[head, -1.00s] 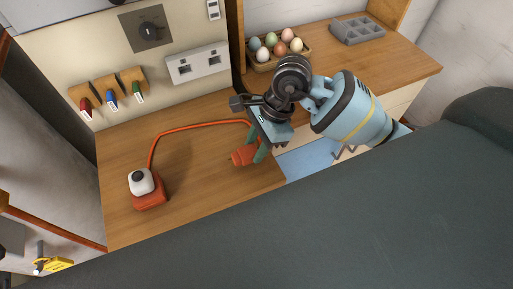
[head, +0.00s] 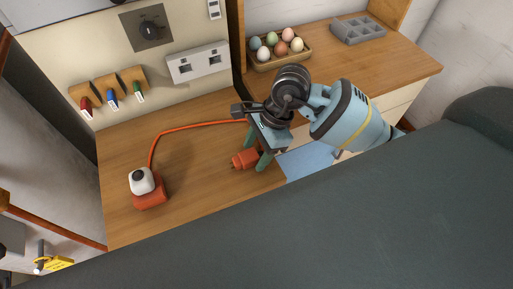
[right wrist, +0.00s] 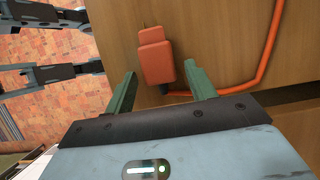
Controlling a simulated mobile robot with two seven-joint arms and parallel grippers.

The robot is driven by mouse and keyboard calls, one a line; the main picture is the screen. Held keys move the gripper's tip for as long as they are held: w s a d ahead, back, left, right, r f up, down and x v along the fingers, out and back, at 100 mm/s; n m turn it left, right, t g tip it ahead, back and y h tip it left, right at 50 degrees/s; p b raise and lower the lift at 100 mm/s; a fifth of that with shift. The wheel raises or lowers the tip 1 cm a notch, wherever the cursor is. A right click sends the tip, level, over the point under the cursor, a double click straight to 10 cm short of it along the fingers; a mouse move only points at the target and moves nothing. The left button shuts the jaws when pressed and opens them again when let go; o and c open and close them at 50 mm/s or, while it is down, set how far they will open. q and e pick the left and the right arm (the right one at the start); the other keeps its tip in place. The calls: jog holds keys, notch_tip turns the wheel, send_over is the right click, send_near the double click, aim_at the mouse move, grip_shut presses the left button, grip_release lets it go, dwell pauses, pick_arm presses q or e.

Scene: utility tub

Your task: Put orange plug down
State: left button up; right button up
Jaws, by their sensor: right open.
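The orange plug (head: 245,159) lies on the wooden worktop (head: 190,200), and its orange cord runs left to a red base with a white top (head: 142,181). My right gripper (head: 264,158) is open, just to the right of the plug in the head view. In the right wrist view the plug (right wrist: 155,58) lies ahead of and between the open fingertips (right wrist: 161,84), with the cord curving off at the right. The fingers do not grip the plug. My left gripper is not in view.
A white double socket (head: 198,63) is on the wall panel, with red, blue and green handled items on wooden holders (head: 107,90) to its left. A basket of eggs (head: 280,50) and a grey divided tray (head: 358,31) stand at the back right.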

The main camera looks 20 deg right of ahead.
jog(key=shift+r, duration=0.1)
jog(key=shift+d+r, duration=0.1)
jog(key=shift+r, duration=0.2)
jog(key=v, duration=1.1)
jog(key=shift+r, duration=0.2)
jog(key=shift+d, duration=0.15)
